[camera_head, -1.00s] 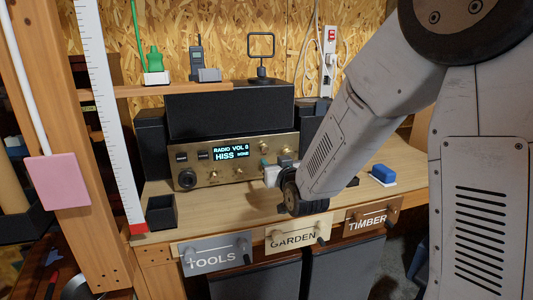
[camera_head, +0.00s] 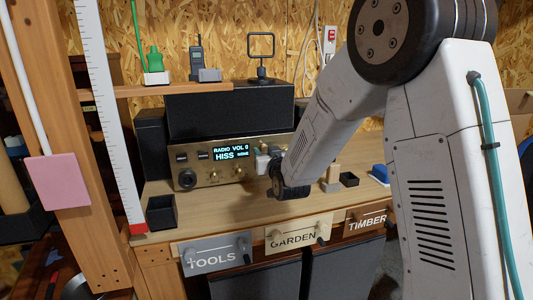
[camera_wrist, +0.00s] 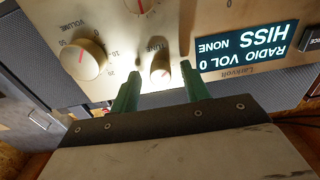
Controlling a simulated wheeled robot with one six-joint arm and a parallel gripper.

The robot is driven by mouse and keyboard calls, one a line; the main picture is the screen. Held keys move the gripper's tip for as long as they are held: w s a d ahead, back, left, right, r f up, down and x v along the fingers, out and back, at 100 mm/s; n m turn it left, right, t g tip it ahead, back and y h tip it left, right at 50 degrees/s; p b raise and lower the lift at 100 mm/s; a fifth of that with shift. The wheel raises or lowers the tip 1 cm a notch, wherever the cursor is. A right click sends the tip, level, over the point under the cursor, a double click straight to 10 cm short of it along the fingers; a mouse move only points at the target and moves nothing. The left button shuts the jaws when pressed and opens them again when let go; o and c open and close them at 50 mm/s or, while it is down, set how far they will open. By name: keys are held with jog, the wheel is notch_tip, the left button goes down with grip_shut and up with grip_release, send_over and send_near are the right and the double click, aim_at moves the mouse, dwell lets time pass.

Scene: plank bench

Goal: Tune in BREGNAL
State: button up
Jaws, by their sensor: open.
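The radio (camera_head: 212,176) has a brass-coloured face and stands at the back of the bench. Its lit display (camera_head: 231,152) reads RADIO VOL 0, HISS, NONE; it shows upside down in the wrist view (camera_wrist: 245,50). The small cream TUNE knob (camera_wrist: 160,73) appears between my green fingertips in the wrist view. The larger VOLUME knob (camera_wrist: 84,58) is to its left there. My gripper (camera_wrist: 161,70) is open and close to the radio face. I cannot tell how deep the knob lies between the fingers. In the head view my gripper (camera_head: 262,158) covers the radio's right part.
A black open box (camera_head: 161,212) stands at the bench's left end. A wooden block (camera_head: 331,179), a small black box (camera_head: 348,179) and a blue object (camera_head: 380,172) lie right of my arm. Labelled drawers run below the front edge.

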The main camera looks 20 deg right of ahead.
jog(key=c, duration=1)
jog(key=shift+m, duration=0.3)
jog(key=shift+m, duration=3)
jog(key=o, duration=1)
jog(key=shift+s, duration=0.1)
